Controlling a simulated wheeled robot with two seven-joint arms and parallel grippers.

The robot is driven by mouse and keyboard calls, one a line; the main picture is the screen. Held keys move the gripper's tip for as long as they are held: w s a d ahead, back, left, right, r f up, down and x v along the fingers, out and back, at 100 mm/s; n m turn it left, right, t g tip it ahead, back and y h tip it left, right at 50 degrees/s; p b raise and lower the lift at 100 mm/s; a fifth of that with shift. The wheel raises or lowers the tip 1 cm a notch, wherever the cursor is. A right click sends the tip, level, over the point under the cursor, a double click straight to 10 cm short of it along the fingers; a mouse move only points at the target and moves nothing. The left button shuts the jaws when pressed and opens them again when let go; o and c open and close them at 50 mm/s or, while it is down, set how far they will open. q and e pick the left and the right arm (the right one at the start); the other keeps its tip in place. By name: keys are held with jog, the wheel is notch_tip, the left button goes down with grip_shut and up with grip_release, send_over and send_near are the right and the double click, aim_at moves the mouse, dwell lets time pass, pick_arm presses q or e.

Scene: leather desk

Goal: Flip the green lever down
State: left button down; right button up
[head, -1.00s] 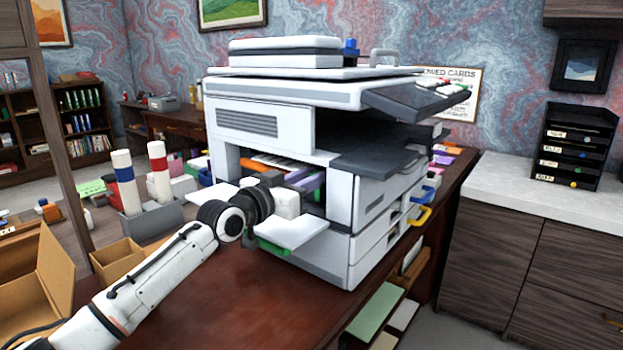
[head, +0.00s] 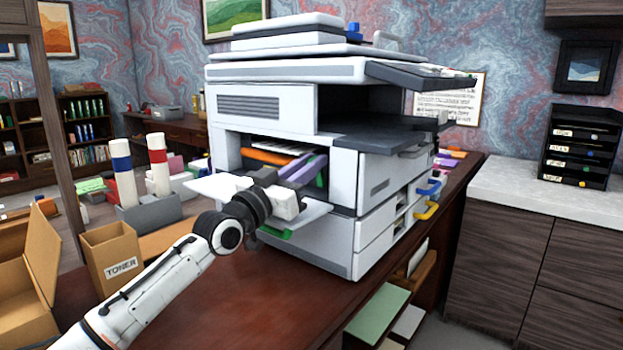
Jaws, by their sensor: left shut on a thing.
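The white copier stands on the desk with its front compartment open. An orange lever (head: 265,157) and purple levers (head: 312,170) show inside it. My left gripper (head: 290,204) is at the opening, just below and in front of the purple levers, over the lowered white door flap (head: 308,214). It is shut on what seems to be the green lever, which the gripper hides. A green part (head: 275,232) shows below the gripper under the flap; I cannot tell if it is a lever or a handle. My right gripper is out of view.
Two capped tubes, blue-banded (head: 124,180) and red-banded (head: 159,170), stand in a grey holder left of the copier. An open toner box (head: 112,262) is near my left forearm. Blue and yellow (head: 427,211) handles stick out on the copier's right.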

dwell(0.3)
pick_arm(q)
jog(key=c, duration=1.7)
grip_release()
